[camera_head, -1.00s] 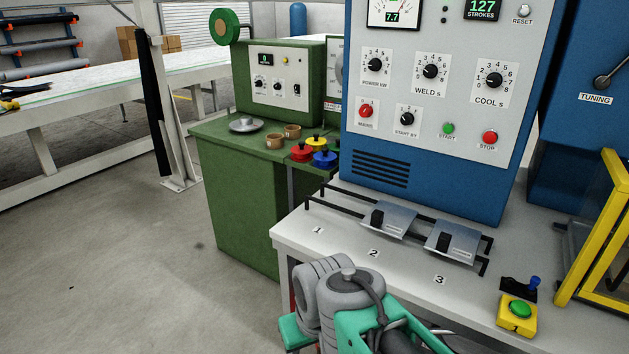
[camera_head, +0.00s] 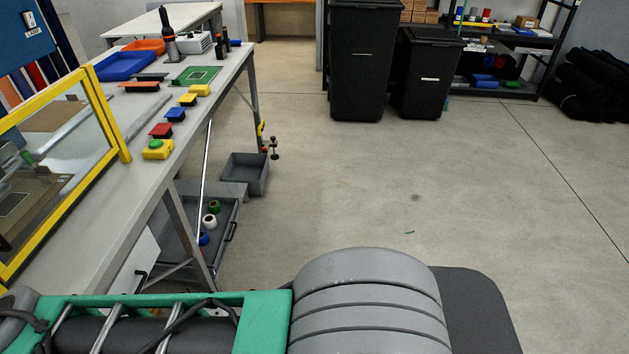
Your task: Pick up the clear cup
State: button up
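I see no clear cup in the head view. Part of my own arm, grey and green, crosses the bottom of the picture. My gripper is outside the picture, so its fingers and anything in them are hidden.
A long workbench (camera_head: 128,226) on the left carries a yellow-framed guard (camera_head: 112,118), a blue tray (camera_head: 125,66) and an orange tray (camera_head: 144,46). A grey bin (camera_head: 246,173) stands beside it. Two black wheelie bins (camera_head: 366,60) and a shelf rack (camera_head: 498,90) stand behind. The middle floor is clear.

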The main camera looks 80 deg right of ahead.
aim_at(231, 183)
jog(key=z, duration=3.35)
jog(key=i, duration=3.1)
jog(key=u, duration=3.3)
